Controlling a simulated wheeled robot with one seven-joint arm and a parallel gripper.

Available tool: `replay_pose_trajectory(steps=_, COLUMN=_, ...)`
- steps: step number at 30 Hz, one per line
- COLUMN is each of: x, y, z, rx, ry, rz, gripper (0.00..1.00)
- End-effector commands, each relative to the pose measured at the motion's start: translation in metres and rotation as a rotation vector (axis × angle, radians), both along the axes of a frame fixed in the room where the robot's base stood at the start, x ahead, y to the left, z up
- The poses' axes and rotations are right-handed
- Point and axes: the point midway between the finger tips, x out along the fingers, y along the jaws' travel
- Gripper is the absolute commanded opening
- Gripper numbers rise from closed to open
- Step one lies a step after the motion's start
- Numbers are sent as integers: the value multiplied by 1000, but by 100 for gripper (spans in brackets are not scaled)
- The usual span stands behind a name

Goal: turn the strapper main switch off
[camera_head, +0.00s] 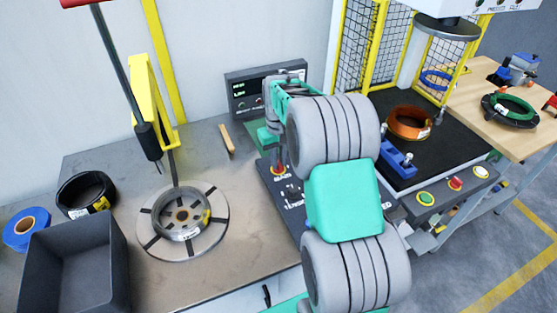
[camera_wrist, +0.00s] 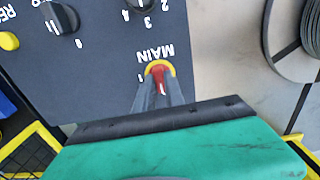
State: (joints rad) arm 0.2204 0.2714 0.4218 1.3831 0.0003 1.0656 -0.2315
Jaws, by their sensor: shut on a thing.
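The strapper main switch is a red knob (camera_wrist: 159,75) on a yellow ring, beside the word MAIN on the dark control panel (camera_wrist: 105,60). In the head view the switch (camera_head: 279,171) sits at the panel's upper left, just below my gripper (camera_head: 277,160). In the wrist view the two grey fingers of my gripper (camera_wrist: 158,88) are close together on the red knob, hiding part of it. The mark 1 shows near the ring; the knob's exact angle is hard to tell.
Black selector knobs (camera_wrist: 60,18) share the panel. A round turntable (camera_head: 155,238) carrying a coil (camera_head: 182,214) lies to the left. A dark display box (camera_head: 262,90) stands behind the gripper. A grey bin (camera_head: 75,265) is at the lower left. The bench between panel and turntable is clear.

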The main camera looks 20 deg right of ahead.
Motion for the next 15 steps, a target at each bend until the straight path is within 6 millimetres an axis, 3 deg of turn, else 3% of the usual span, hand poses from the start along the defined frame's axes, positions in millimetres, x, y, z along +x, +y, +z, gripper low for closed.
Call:
replay_pose_trajectory(steps=9, x=1, y=0, z=1, rx=0, ry=-3, rz=3, gripper=0)
replay_pose_trajectory(steps=10, x=1, y=0, z=1, rx=0, ry=-3, rz=3, gripper=16)
replay_pose_trajectory(steps=15, x=0, y=0, z=1, rx=0, ry=-2, rz=2, gripper=30)
